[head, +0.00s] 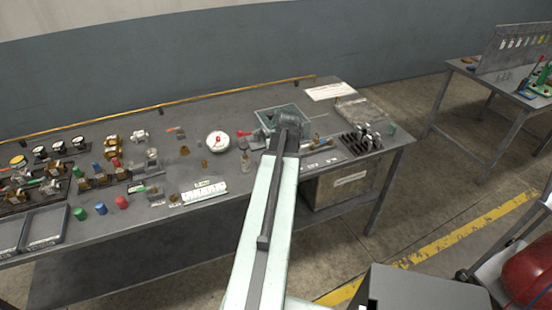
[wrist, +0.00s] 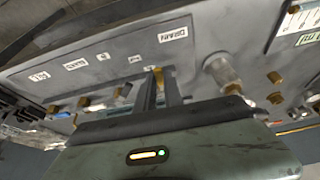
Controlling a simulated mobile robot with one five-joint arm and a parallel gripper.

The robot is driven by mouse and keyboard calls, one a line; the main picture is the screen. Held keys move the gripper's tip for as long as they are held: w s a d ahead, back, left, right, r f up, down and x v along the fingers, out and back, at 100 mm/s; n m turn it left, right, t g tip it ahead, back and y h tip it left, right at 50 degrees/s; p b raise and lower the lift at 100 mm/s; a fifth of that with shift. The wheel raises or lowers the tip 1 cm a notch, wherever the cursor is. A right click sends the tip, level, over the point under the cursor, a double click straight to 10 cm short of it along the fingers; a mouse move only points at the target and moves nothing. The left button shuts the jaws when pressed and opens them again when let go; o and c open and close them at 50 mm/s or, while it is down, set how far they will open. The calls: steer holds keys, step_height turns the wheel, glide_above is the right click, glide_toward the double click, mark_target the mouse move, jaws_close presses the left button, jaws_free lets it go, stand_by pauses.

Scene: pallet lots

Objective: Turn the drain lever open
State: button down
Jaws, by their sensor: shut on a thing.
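In the wrist view a small brass-coloured piece (wrist: 158,73), which looks like the drain lever, stands between the tips of my gripper (wrist: 159,88). It is just below and left of a white label reading DRAIN (wrist: 173,33). My gripper is shut on this piece; its fingers hide part of it, so I cannot tell the lever's angle. In the head view my gripper (head: 290,122) is over the right part of the bench, and my arm hides the lever.
On the panel, a silver fitting (wrist: 220,72) stands right of the fingers, and brass fittings (wrist: 92,101) sit left. The bench (head: 225,118) holds a white round gauge (head: 217,142), a grey tray (head: 45,225) and a dark rack (head: 362,141) close right of my gripper.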

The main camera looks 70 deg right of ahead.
steer(key=shift+s+n, duration=0.15)
steer(key=shift+n, duration=0.15)
steer(key=c, duration=1.5)
jaws_free()
steer(key=shift+o, duration=0.2)
steer(key=shift+r, duration=0.1)
steer(key=p+v, duration=0.7)
steer(key=shift+r, duration=0.25)
steer(key=shift+s, duration=0.1)
